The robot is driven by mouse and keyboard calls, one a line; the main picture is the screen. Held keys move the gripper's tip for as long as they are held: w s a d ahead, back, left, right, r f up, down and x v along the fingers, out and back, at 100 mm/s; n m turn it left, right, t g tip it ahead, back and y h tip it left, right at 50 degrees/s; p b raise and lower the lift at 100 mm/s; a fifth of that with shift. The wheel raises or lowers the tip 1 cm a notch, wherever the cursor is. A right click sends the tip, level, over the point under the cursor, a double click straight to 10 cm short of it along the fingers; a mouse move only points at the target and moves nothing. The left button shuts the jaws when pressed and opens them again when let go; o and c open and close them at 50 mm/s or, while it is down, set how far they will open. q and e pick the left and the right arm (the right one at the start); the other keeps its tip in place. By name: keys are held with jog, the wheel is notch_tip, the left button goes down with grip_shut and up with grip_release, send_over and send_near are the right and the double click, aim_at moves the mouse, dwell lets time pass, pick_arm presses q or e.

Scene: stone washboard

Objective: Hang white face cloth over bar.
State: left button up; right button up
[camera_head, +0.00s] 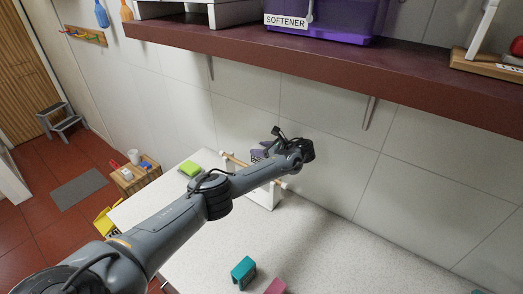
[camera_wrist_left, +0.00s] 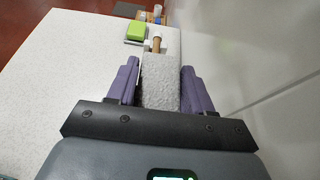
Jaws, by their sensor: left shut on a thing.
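The wooden bar (camera_head: 236,160) belongs to a white rack (camera_head: 264,198) on the pale counter, by the wall. Its near end sticks out past my arm. In the left wrist view the bar (camera_wrist_left: 156,43) shows just beyond the cloth. My left gripper (camera_head: 258,153) is over the rack, mostly behind my own wrist in the head view. In the left wrist view its purple fingers (camera_wrist_left: 160,90) are on either side of the fuzzy white face cloth (camera_wrist_left: 160,80), shut on it. The cloth lies in line with the bar; I cannot tell whether it rests on it. My right gripper is not in view.
A green block (camera_head: 190,168) lies left of the rack. A teal item (camera_head: 243,271) and a pink item (camera_head: 276,286) lie at the counter's front. A dark red shelf (camera_head: 330,80) with a purple softener box (camera_head: 335,18) hangs above.

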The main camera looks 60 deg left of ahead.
pick_arm(q)
jog(key=shift+f+b, duration=1.25)
jog(key=shift+b, duration=0.05)
jog(key=shift+f+b, duration=0.3)
jog(key=shift+f, duration=0.6)
jog(key=shift+f+b, duration=1.25)
jog(key=shift+f, duration=0.9)
jog(key=o, duration=1.1)
